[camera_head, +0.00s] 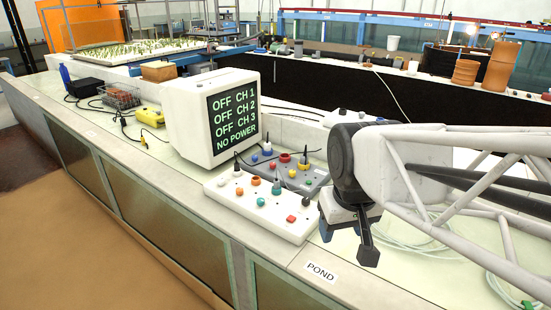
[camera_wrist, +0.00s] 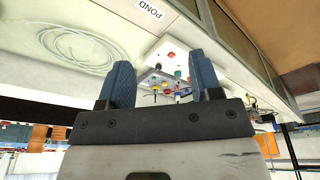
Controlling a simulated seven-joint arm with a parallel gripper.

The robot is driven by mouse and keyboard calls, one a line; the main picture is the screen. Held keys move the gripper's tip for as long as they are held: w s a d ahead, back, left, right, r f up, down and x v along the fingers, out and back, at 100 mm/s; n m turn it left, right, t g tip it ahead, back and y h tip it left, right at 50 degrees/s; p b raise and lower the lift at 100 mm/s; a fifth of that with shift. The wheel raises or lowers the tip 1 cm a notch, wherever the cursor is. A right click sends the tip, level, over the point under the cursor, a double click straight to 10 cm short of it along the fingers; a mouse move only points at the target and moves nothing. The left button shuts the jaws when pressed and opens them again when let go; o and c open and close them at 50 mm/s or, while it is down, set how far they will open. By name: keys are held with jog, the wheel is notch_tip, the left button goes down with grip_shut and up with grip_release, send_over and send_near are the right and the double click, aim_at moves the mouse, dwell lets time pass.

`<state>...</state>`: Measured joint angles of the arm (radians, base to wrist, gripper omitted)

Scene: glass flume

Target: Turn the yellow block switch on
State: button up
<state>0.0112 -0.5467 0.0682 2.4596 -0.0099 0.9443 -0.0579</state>
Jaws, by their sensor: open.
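A yellow block (camera_head: 150,117) lies on the pale bench top in the head view, left of the white monitor, with dark cables beside it. Its switch is too small to make out. My gripper (camera_head: 347,243) is far to the right of the block, over the bench near the POND label. In the wrist view my gripper (camera_wrist: 160,60) has its two blue fingers apart, with nothing held between them. The yellow block cannot be made out for certain in the wrist view. The monitor screen (camera_head: 235,120) reads OFF CH 1, OFF CH 2, OFF CH 3, NO POWER.
A white panel (camera_head: 246,222) and a grey panel (camera_head: 315,178) with coloured knobs and plugs lie between my gripper and the monitor. Coiled hose (camera_wrist: 75,48) lies on the bench.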

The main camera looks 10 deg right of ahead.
jog(key=w+r+n, duration=0.3)
jog(key=w, duration=1.6)
jog(key=n+g, duration=0.2)
jog(key=n, duration=0.6)
send_over(292, 171)
jog(key=s, duration=0.1)
notch_tip(292, 171, down, 25)
jog(key=shift+w+f, duration=0.45)
jog(key=shift+f, duration=0.1)
jog(key=shift+f, duration=0.15)
jog(key=shift+f, duration=3.75)
